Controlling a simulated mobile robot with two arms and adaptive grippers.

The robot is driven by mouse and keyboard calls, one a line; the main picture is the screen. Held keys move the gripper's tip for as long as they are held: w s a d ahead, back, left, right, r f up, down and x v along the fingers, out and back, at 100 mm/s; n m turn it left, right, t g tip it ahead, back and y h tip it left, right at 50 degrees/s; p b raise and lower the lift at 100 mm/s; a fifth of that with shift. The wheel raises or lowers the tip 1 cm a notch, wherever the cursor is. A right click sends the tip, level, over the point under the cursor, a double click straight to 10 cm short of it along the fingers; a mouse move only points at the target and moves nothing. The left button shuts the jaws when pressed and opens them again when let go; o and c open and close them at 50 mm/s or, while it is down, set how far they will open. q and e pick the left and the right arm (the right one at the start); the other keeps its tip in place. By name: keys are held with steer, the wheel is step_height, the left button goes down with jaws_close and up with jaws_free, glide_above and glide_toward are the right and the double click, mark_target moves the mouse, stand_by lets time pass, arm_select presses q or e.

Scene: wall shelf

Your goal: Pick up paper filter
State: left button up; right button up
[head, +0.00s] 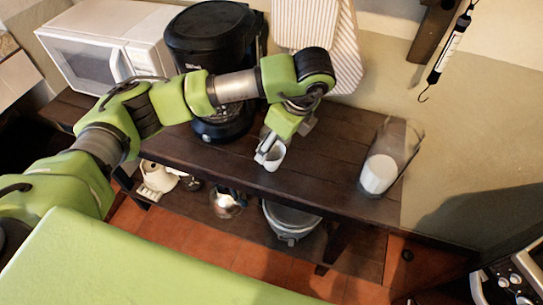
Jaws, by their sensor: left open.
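Another white rounded object (379,174) sits inside a clear container (400,143) at the right end of the shelf. My right gripper is not in view.
A black coffee maker (213,40) and a white microwave (108,50) stand at the back left. Striped towels (325,35) hang on the wall behind my arm. Pots and a kettle (158,178) are on the lower shelf. The top between the left gripper and the clear container is clear.

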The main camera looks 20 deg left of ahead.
mark_target(272, 152)
arm_select(q)
steer(key=p+x, duration=0.2)
steer(key=x, duration=0.2)
steer(key=shift+s+f, duration=0.1)
steer(key=shift+f, duration=0.45)
steer(key=c, duration=0.8)
steer(key=shift+r, duration=0.1)
steer(key=shift+c, duration=0.2)
